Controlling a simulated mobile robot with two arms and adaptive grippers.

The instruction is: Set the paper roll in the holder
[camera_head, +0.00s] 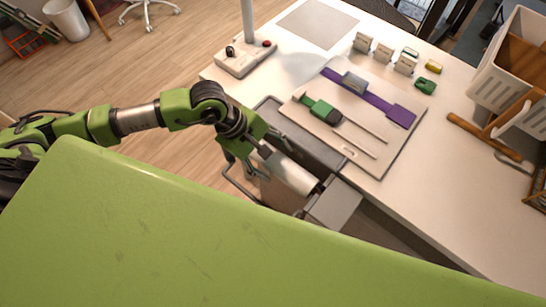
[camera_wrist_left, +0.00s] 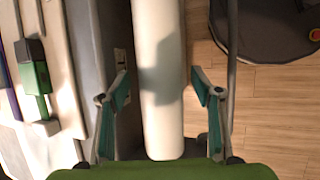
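The paper roll (camera_head: 290,174) is a plain white cylinder beside the table's near edge, slanting down to the right in the head view. A dark piece stands at its lower right end; I cannot tell whether it belongs to the holder. In the left wrist view the roll (camera_wrist_left: 162,110) runs lengthwise between the two fingers. My left gripper (camera_wrist_left: 160,84) is open, with teal pads on either side of the roll and narrow gaps. In the head view my left gripper (camera_head: 264,150) is at the roll's upper left end, partly hiding it. My right gripper is not in view.
A pale board (camera_head: 384,157) on the white table (camera_head: 450,190) carries a purple strap (camera_head: 398,113) and a green-headed tool (camera_head: 324,110). Small card holders stand behind it. A crate (camera_head: 497,85) is at the right. A grey panel (camera_head: 334,204) lies beside the roll's lower end.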

